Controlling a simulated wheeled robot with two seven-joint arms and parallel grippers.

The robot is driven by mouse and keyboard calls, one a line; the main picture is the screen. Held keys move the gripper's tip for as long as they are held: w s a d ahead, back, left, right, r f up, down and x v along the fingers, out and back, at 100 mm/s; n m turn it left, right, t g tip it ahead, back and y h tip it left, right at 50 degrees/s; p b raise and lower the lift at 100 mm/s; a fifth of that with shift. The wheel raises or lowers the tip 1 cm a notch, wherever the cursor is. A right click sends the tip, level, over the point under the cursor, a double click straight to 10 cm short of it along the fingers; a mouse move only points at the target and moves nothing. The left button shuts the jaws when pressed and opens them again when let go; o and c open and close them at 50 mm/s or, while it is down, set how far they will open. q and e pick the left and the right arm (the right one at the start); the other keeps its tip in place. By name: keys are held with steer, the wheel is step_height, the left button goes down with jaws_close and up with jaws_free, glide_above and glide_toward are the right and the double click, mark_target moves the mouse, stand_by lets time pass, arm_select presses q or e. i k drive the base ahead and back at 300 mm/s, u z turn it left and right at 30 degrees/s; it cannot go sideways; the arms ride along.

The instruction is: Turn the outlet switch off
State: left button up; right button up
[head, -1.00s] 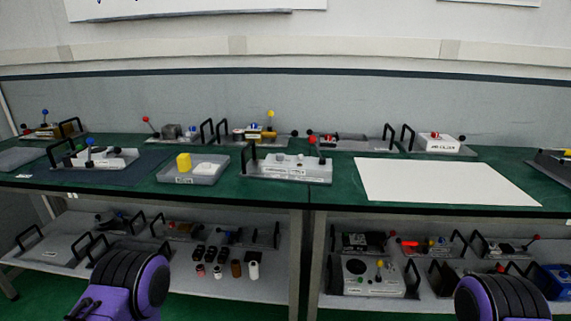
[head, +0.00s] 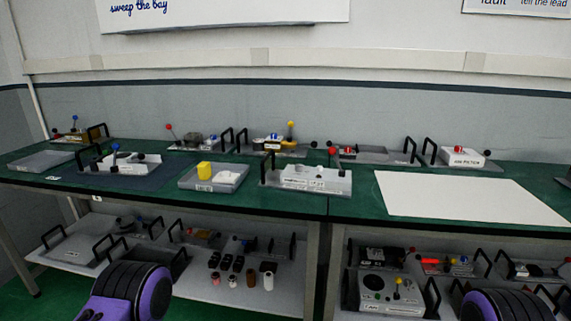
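Several devices with ball-tipped levers stand on the green bench (head: 350,212); the labels are too small to tell which one carries the outlet switch. At the front middle is a pale grey unit (head: 316,180) with black handles and a red ball lever. At the front left is a white unit (head: 130,165) with a blue ball lever. At the back right is a white labelled box (head: 463,157) with a red knob. Purple and black parts of my arms show at the bottom left and bottom right. Neither gripper is in view.
A grey tray (head: 213,185) holds a yellow block (head: 204,170) and a white piece. A blank white sheet (head: 460,200) covers much of the right bench top. The lower shelf (head: 215,287) holds more units, handles and several small bottles.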

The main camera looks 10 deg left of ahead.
mark_target(299, 168)
steer(key=u, duration=1.95)
steer(key=i, duration=1)
steer(key=z, duration=1.85)
